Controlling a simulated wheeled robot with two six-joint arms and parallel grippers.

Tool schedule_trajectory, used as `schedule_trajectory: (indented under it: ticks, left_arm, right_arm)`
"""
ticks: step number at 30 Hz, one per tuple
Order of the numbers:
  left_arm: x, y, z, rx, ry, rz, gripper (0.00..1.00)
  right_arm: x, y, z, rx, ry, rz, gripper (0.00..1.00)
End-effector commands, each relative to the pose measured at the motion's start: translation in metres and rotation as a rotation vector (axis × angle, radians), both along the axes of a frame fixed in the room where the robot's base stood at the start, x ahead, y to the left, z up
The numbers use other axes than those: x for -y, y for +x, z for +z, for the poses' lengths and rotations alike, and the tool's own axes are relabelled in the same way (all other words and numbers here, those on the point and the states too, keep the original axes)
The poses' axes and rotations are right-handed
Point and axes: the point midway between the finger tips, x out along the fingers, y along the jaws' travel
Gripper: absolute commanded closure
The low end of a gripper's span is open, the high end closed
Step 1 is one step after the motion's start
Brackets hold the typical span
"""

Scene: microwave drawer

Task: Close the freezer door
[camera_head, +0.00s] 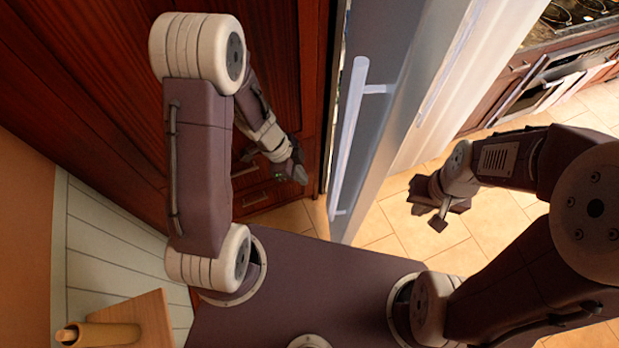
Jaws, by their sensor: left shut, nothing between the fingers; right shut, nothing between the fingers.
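The tall blue-grey door panel (385,115) stands in the upper middle of the head view, with a long pale bar handle (348,135) on its left face. It appears to jut out toward me, but how far it is swung open cannot be told. My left gripper (297,172) is shut and empty, left of the handle and in front of the wooden cabinets, apparently apart from the door. My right gripper (430,212) is shut and empty, to the right of the panel's lower end, over the tiled floor. The freezer's inside is not visible.
Dark red wooden cabinets (95,90) fill the left. A pale white panel (470,75) stands right of the door. A stove (575,15) and an oven front are at the upper right. A small wooden piece (140,318) is at the lower left. Tiled floor (480,240) is open at right.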

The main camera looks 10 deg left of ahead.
Motion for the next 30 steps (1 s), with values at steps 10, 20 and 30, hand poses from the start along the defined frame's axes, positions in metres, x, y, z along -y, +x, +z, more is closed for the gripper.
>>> schedule_trajectory:
  ticks: [10, 20, 30]
  left_arm:
    - [0.028, 0.003, -0.079, 0.000, 0.001, -0.002, 1.00]
    - [0.066, 0.009, -0.069, 0.001, 0.000, -0.002, 1.00]
    - [0.067, 0.009, -0.069, 0.001, 0.000, -0.001, 1.00]
  right_arm:
    - [0.000, 0.000, -0.055, 0.000, 0.000, 0.000, 1.00]
    - [0.000, 0.000, -0.047, 0.000, 0.000, 0.000, 1.00]
    - [0.000, 0.000, -0.047, 0.000, 0.000, 0.000, 1.00]
